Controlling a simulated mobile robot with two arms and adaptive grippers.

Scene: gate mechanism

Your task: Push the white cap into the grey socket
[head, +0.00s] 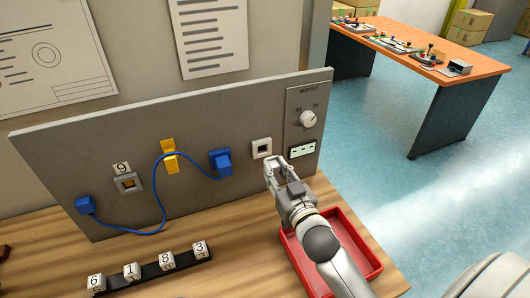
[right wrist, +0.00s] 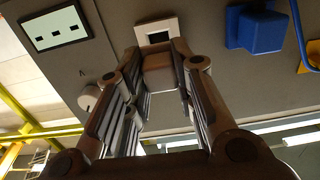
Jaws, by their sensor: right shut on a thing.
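My right gripper (head: 280,168) is close in front of the panel, just below a white-framed square socket (head: 262,148). In the right wrist view the fingers are shut on a small block (right wrist: 160,73), which looks brownish in shadow and which I take for the white cap. The block is just short of the socket's white frame (right wrist: 159,32), whose opening is dark. In the head view the fingers largely hide the block. My left gripper is out of view.
Blue plugs (head: 221,163) and a yellow fitting (head: 169,156) joined by a blue cable are on the panel. A supply knob (head: 307,119) is at right. A red tray (head: 375,262) lies under my right arm. Numbered cubes stand on a black rail (head: 152,273).

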